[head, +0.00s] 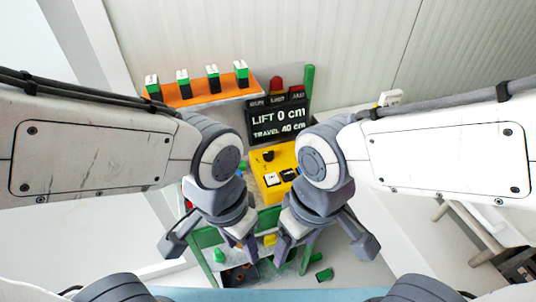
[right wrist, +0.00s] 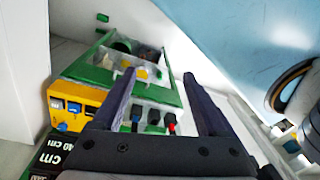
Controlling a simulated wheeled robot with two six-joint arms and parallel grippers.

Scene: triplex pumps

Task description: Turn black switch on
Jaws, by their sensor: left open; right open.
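A yellow control box (head: 262,188) stands in the middle of the head view, partly hidden by my right arm. On its top are a black switch (head: 289,174), a white switch (head: 271,179) beside it and a round black knob (head: 268,156). Whether the black switch is on or off is too small to tell. The yellow box also shows at the left of the right wrist view (right wrist: 88,95). My left gripper (head: 207,245) is open and empty, below and left of the box. My right gripper (head: 325,245) is open and empty, below and right of it, apart from the switch.
A black display (head: 278,122) reads "LIFT 0 cm, TRAVEL 40 cm". An orange shelf (head: 205,93) at the back holds several green, black and white blocks. A green frame (right wrist: 90,72) stands beside the yellow box.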

